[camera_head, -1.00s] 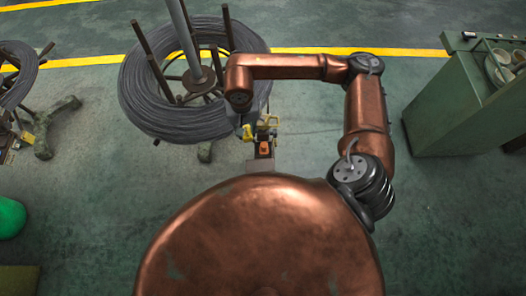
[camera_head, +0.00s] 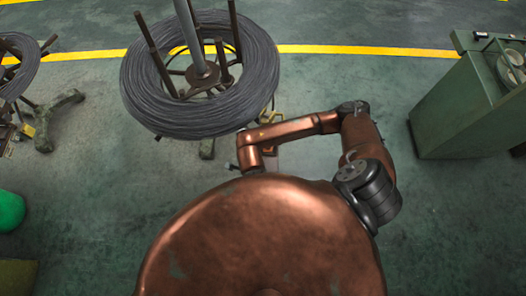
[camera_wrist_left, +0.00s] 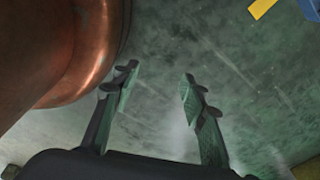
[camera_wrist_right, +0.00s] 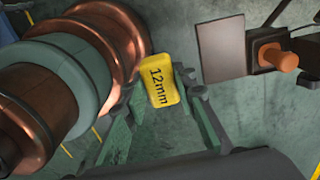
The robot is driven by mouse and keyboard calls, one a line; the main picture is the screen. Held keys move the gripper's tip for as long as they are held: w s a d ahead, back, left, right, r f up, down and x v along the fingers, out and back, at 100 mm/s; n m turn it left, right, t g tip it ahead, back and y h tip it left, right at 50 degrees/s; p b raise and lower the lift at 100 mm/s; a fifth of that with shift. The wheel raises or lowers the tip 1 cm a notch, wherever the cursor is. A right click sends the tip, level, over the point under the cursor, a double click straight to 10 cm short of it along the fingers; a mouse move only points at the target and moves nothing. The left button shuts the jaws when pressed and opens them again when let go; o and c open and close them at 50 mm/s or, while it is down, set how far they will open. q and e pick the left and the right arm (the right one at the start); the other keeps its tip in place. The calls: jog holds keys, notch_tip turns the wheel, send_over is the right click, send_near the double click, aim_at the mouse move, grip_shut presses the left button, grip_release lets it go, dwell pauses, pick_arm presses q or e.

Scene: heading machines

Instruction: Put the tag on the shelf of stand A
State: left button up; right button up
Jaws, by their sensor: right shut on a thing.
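A yellow tag marked "12mm" (camera_wrist_right: 162,82) is held between the fingers of my right gripper (camera_wrist_right: 163,92) in the right wrist view. In the head view, my right forearm covers most of that gripper and the tag does not show. A large wire coil (camera_head: 140,90) sits on a stand with upright rods at top centre; a second coil (camera_head: 14,75) on a stand is at the left edge. No letter A is readable, and I cannot make out a shelf clearly. My left gripper (camera_wrist_left: 157,78) is open and empty above the floor in the left wrist view.
In the right wrist view, a flat grey plate (camera_wrist_right: 222,48) and an orange knob (camera_wrist_right: 285,60) on a dark block are to the right of the tag. A green cabinet (camera_head: 465,110) stands at right. Floor between coil and cabinet is clear.

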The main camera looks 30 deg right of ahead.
jog(key=w+d+f, duration=0.8)
jog(key=d+f, duration=0.1)
jog(key=shift+w+d+b, duration=0.3)
jog(key=shift+w, duration=0.05)
jog(key=shift+w+d+f, duration=0.1)
jog(key=shift+f, duration=0.1)
jog(key=shift+w+d+f, duration=0.1)
jog(key=shift+d+f, duration=0.05)
jog(key=shift+f, duration=0.75)
jog(key=shift+w+d+f, duration=0.1)
jog(key=shift+f, duration=0.75)
jog(key=shift+f, duration=0.15)
jog(key=o, duration=1.1)
